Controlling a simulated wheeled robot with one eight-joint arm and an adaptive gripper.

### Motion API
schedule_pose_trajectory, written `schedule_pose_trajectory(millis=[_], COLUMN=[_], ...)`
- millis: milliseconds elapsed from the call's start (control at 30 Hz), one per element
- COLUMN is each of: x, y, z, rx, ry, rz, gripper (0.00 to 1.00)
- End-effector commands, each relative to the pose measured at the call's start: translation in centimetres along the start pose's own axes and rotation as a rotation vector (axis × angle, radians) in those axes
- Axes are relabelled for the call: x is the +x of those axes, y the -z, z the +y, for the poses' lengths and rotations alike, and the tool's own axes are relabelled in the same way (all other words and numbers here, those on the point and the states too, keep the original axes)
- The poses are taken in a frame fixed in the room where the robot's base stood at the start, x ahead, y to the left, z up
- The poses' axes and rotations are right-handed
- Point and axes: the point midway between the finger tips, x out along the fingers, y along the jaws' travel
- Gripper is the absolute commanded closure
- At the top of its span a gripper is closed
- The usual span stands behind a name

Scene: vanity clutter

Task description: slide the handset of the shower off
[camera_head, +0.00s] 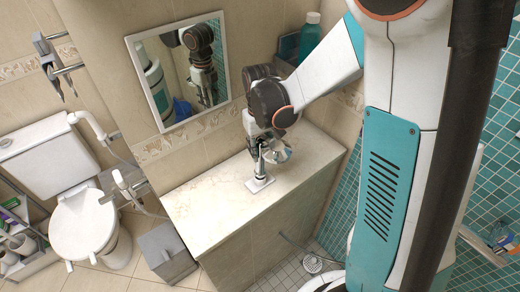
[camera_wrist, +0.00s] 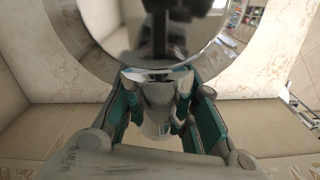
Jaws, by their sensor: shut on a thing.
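My gripper (camera_head: 259,143) is over the vanity counter, shut on the chrome stem of a round mirror-like piece (camera_head: 278,152). In the wrist view, my gripper (camera_wrist: 158,112) has its teal-padded fingers on both sides of the shiny stem, just below the round reflective disc (camera_wrist: 205,58). A slim post stands below my gripper on a white square base (camera_head: 259,184) on the counter. White shower-like fittings, an upper one (camera_head: 92,124) and a lower one (camera_head: 124,184), are by the toilet, left of the counter and apart from my gripper. I cannot tell which is the handset.
The pale counter (camera_head: 200,200) is mostly bare. A wall mirror (camera_head: 180,75) hangs behind it. A teal bottle (camera_head: 310,35) stands at the back right. A toilet (camera_head: 85,225), a grey bin (camera_head: 165,250) and a shelf rack (camera_head: 25,235) are at the left.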

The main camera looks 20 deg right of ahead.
Motion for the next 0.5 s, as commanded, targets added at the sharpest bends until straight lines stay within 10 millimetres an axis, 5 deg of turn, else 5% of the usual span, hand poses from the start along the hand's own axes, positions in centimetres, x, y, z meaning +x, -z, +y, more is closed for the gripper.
schedule_pose_trajectory(millis=[500], x=[-3.0], y=[0.0], z=[0.0], rx=[0.000], ry=[0.000], rz=[0.000], gripper=[1.00])
